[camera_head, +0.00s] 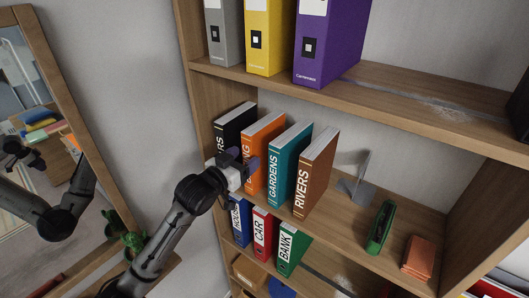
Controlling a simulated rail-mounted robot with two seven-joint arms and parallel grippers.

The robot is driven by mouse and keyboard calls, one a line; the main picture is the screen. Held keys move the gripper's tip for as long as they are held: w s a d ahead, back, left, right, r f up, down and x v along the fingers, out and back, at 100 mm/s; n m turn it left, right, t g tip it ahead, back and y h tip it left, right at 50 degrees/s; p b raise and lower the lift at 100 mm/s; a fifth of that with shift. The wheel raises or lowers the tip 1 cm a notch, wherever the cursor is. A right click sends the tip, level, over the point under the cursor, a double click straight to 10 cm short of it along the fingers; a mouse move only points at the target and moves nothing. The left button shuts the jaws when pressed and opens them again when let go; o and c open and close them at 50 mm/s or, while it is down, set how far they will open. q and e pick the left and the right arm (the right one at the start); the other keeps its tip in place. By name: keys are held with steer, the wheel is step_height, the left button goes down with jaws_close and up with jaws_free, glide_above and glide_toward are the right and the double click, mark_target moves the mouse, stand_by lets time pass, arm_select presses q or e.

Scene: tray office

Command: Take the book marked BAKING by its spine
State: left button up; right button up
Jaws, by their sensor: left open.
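The orange book (263,138) stands upright on the middle shelf, between a black book (228,128) on its left and the teal GARDENS book (285,165) on its right. Only the end of its spine label, "NG", shows; the rest is hidden behind my gripper. My left gripper (246,167) is open in front of the lower part of the orange spine. Its dark fingers point at the books; I cannot tell whether they touch the spine. My right gripper is not in view.
The brown RIVERS book (314,177) ends the row, and a metal bookend (356,180) stands right of it. A green stapler-like object (380,228) and orange blocks (418,257) lie farther right. Binders (321,42) stand above. CAR (263,235) and BANK (290,248) books stand below. A mirror (40,150) is at left.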

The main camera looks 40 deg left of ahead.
mark_target(254, 150)
arm_select(q)
steer(key=w+p, duration=0.1)
steer(key=w, duration=0.3)
steer(key=shift+a, duration=0.1)
steer(key=shift+w+f+p, duration=0.1)
steer(key=shift+w+p, duration=0.25)
steer(key=shift+w, duration=0.2)
steer(key=c, duration=0.6)
jaws_close()
